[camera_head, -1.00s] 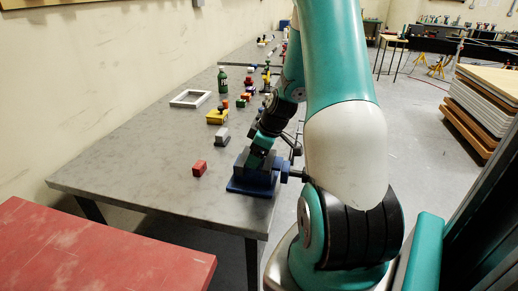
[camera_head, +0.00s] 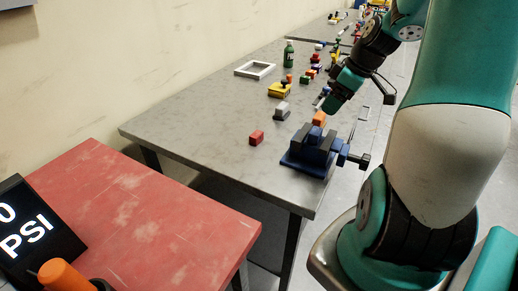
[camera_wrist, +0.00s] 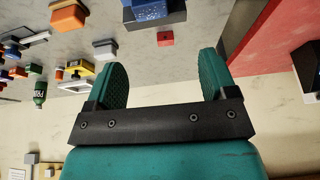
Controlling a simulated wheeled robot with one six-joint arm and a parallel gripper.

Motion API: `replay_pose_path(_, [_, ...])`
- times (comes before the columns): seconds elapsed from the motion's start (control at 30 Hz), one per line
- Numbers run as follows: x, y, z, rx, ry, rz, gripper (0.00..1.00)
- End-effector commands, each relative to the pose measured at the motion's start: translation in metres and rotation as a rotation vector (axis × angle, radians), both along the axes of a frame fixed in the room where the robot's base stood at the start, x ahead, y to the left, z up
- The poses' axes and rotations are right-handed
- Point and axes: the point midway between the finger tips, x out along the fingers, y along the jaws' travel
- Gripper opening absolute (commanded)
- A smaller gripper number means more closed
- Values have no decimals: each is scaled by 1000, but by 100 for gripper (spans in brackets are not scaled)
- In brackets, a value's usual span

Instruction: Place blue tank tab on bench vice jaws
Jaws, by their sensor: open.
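The blue bench vice (camera_head: 306,160) stands at the near right corner of the grey bench, with dark jaws at its top. A blue piece (camera_head: 314,138) shows between the jaws. In the wrist view a speckled bright blue surface (camera_wrist: 148,9) lies at the top edge, partly cut off; I take it for the blue tank tab at the vice, though its exact seating cannot be told. My gripper (camera_head: 331,106) is above and behind the vice, apart from it. In the wrist view my gripper (camera_wrist: 163,75) has its teal fingers spread wide with nothing between them.
An orange block (camera_head: 319,118) is just behind the vice. A red block (camera_head: 256,138) and a grey block (camera_head: 282,110) lie left of it. A yellow piece (camera_head: 279,90), a green bottle (camera_head: 289,53) and a white frame (camera_head: 255,69) are farther back. The bench's left front is clear.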

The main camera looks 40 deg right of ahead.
Motion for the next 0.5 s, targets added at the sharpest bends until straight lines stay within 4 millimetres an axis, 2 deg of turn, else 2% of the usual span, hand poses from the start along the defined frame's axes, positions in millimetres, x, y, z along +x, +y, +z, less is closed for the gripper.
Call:
replay_pose_path(0.07, [15,36,9,17,8,36,78])
replay_pose_path(0.17, [30,107,23,55,37,86,78])
replay_pose_path(0.2, [31,140,30,71,52,107,78])
replay_pose_path(0.23, [30,165,34,84,66,123,78])
replay_pose_path(0.33, [12,243,46,118,117,172,78])
replay_pose_path(0.4, [-11,290,52,135,156,203,78])
replay_pose_path(0.5, [-48,338,57,150,207,238,78])
